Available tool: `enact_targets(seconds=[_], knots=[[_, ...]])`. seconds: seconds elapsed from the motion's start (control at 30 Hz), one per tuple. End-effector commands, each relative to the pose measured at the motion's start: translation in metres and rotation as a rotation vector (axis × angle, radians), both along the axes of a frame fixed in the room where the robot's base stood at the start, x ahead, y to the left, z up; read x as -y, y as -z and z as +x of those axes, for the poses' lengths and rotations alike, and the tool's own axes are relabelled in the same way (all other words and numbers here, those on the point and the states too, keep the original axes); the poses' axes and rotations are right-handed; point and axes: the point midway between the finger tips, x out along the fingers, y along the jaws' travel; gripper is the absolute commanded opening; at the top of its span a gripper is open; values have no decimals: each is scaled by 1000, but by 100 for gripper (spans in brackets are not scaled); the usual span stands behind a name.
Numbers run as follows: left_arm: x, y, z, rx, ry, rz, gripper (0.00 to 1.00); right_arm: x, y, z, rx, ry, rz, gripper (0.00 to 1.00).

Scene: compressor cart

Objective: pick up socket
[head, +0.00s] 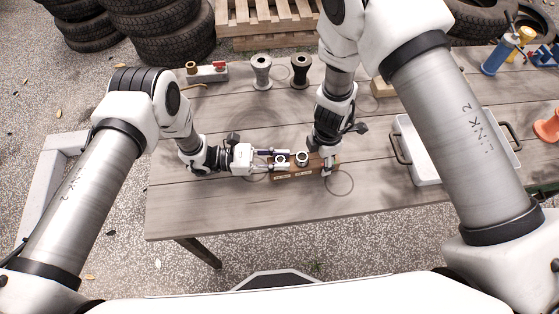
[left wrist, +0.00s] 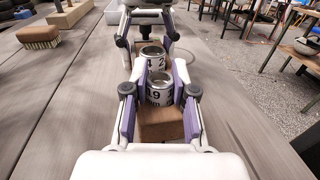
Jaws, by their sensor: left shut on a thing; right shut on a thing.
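Two silver ring-shaped sockets with dark number markings stand on a brown wooden block (head: 292,173). The near socket (left wrist: 160,90) is between the purple-padded fingers of my left gripper (left wrist: 160,104), which is shut on it. The near socket also shows in the head view (head: 281,159). The far socket (left wrist: 152,56) stands just beyond it, towards my right gripper (head: 325,165). My right gripper comes down at the block's right end and is shut on the block. The near socket's base is partly hidden, so I cannot tell whether it is clear of the block.
The block is on a grey plank table (head: 220,210). Two spool-shaped parts (head: 261,72) and a grey block with brass fittings (head: 207,72) stand at the back. A white tray (head: 418,170) is at the right. The table's front left is clear.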

Motion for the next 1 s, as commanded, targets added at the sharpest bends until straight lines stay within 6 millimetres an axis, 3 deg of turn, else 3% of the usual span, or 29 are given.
enact_targets(seconds=[0.27, 0.6, 0.7, 0.97, 1.0], knots=[[-1, -10, 5, 8, -10, 3, 0, 0, 1, -4, -11, -9, 1, 18], [0, -86, 4, 8, -7, 2, 0, 0, 1, -4, -9, -7, 1, 17], [0, -97, 3, 6, -6, 1, 0, 0, 1, -3, -8, -6, 1, 17], [0, -100, 2, 4, -5, 2, 0, 0, 1, -2, -5, -5, 1, 17], [0, -100, 2, 4, -5, 2, 0, 0, 0, -2, -5, -5, 1, 76]])
